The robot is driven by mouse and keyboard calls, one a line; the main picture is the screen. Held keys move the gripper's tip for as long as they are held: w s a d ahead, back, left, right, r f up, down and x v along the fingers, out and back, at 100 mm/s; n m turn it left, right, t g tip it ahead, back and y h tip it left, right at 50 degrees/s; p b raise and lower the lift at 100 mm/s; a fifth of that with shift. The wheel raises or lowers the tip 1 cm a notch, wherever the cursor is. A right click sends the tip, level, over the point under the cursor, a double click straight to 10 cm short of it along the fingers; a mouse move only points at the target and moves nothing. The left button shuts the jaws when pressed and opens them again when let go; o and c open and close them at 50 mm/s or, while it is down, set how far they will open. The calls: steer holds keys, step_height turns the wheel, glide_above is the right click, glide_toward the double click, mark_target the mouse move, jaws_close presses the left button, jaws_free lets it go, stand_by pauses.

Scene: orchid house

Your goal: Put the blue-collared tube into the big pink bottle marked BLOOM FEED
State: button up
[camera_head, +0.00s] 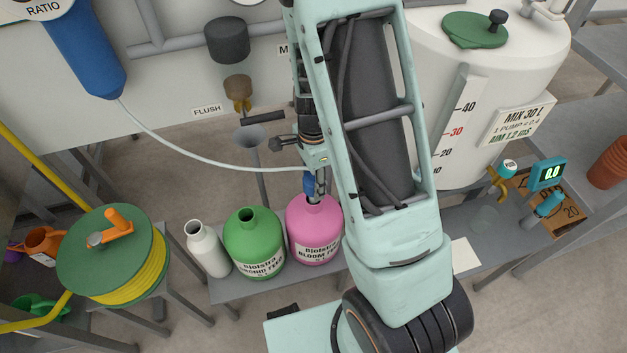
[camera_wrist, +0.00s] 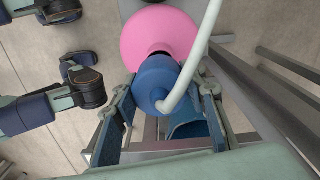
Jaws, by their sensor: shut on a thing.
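The big pink bottle marked BLOOM FEED (camera_head: 316,232) stands upright on a low grey bench, right of a green bottle. The blue-collared tube (camera_head: 309,184) has its collar just above the pink bottle's neck in the head view. In the wrist view the blue collar (camera_wrist: 155,80) sits between my fingers, with the white hose rising from it. My gripper (camera_wrist: 168,105) is shut on the collar. The pink bottle (camera_wrist: 160,30) shows beyond it, its dark mouth partly covered by the collar. The tube's lower end is hidden, so I cannot tell whether it is inside the mouth.
A green bottle (camera_head: 246,243) and a white bottle (camera_head: 207,250) stand left of the pink one. The hose (camera_head: 200,155) runs from a blue cylinder (camera_head: 88,55). A grey funnel (camera_head: 251,138) is behind. A white tank (camera_head: 480,90) stands right, a yellow hose reel (camera_head: 145,285) left.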

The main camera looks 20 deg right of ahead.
mark_target(313, 174)
steer(key=shift+f+b, duration=1.4)
steer(key=shift+f, duration=0.75)
steer(key=o, duration=1.7)
steer(key=shift+o, duration=0.2)
steer(key=shift+r+p, duration=3.7)
steer(key=shift+r, duration=0.35)
